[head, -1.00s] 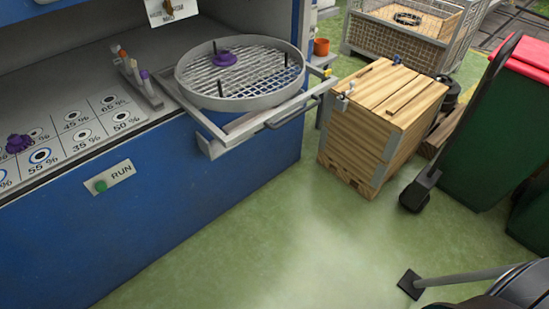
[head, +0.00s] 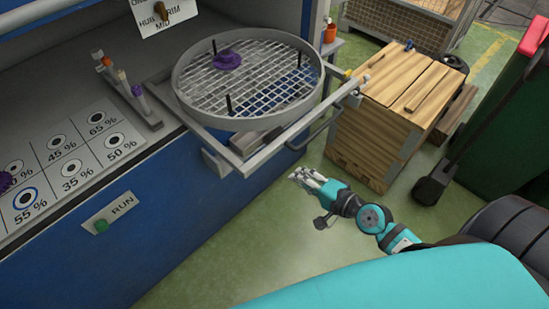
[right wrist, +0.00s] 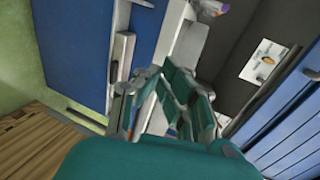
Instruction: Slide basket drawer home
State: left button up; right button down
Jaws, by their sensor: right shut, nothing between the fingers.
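The basket drawer (head: 265,150) is a grey frame that sticks out of the blue cabinet (head: 150,215). It carries a round basket with a mesh floor (head: 270,85) and several dark upright pins. A purple knobbed piece (head: 228,59) sits on the mesh. A bar handle (head: 318,130) runs along the drawer's outer side. My right gripper (head: 296,175) is shut and empty, below and in front of the handle in the head view, apart from it. The right wrist view shows its teal fingers (right wrist: 170,98) close up. My left gripper is not in view.
A wooden crate (head: 370,140) stands right of the drawer, with a green bin (head: 505,130) beyond. A RUN button panel (head: 108,213) is on the cabinet front. The worktop holds a percentage chart (head: 70,160) and a small rack (head: 140,115). The green floor in front is clear.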

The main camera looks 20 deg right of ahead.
send_near(267, 157)
jog(key=f+x, duration=0.1)
jog(key=x, duration=0.2)
jog(key=w+p, duration=0.1)
jog(key=w+a+p, duration=0.1)
jog(key=w, duration=0.1)
jog(key=shift+a, duration=0.15)
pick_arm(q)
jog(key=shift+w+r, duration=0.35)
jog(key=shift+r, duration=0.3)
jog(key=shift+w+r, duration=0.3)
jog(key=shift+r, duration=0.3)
pick_arm(e)
jog(key=shift+w+a, duration=0.15)
jog(key=shift+w, duration=0.1)
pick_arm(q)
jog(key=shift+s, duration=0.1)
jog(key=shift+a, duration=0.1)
